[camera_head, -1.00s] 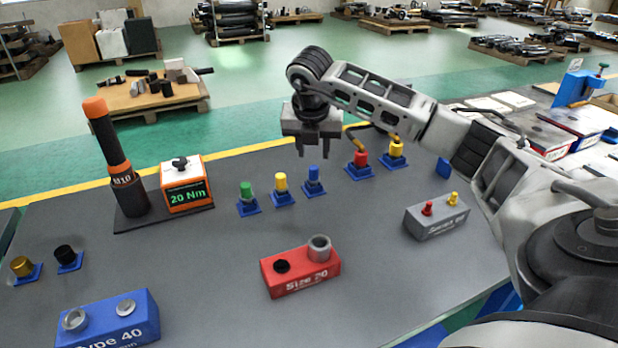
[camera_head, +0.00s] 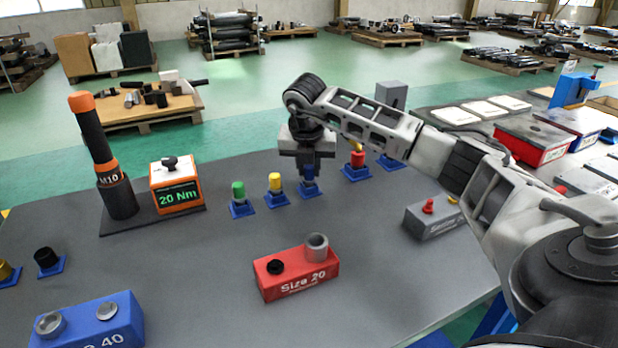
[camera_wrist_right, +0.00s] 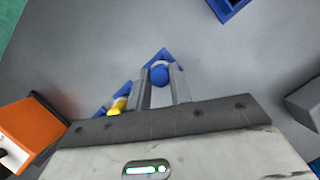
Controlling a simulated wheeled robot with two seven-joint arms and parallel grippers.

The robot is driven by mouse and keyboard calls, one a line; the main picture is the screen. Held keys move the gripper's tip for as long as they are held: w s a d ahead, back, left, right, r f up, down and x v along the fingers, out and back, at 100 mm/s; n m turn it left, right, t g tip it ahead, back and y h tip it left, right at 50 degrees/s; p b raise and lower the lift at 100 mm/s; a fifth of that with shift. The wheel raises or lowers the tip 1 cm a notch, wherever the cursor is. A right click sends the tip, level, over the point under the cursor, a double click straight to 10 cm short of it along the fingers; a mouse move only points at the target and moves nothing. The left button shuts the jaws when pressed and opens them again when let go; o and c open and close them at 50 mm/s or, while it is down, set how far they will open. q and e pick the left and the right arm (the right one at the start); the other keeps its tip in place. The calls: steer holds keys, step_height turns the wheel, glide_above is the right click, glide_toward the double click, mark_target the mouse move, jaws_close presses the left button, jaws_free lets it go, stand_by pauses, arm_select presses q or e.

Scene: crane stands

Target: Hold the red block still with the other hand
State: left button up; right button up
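The red block (camera_head: 290,285), marked "Size 20", rests on the grey table in front of my right gripper. A black round part sits in its left hole and a grey ring stands on its right side. No gripper touches it. My right gripper (camera_head: 309,172) points down at a blue plug (camera_head: 309,186) on a blue base. The right wrist view shows the blue plug (camera_wrist_right: 159,75) between the open fingers (camera_wrist_right: 160,84), with a small gap visible. My left gripper is in neither view.
Green (camera_head: 238,193) and yellow (camera_head: 275,183) plugs stand left of my right gripper, a red plug (camera_head: 358,158) to its right. A blue block (camera_head: 90,325), a grey block (camera_head: 430,220) and an orange "20 Nm" unit (camera_head: 176,185) surround the red block at a distance. Table around it is clear.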

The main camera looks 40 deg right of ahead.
mark_target(309, 168)
jaws_close()
steer(key=shift+r+p, duration=1.9)
steer(key=shift+r, duration=0.55)
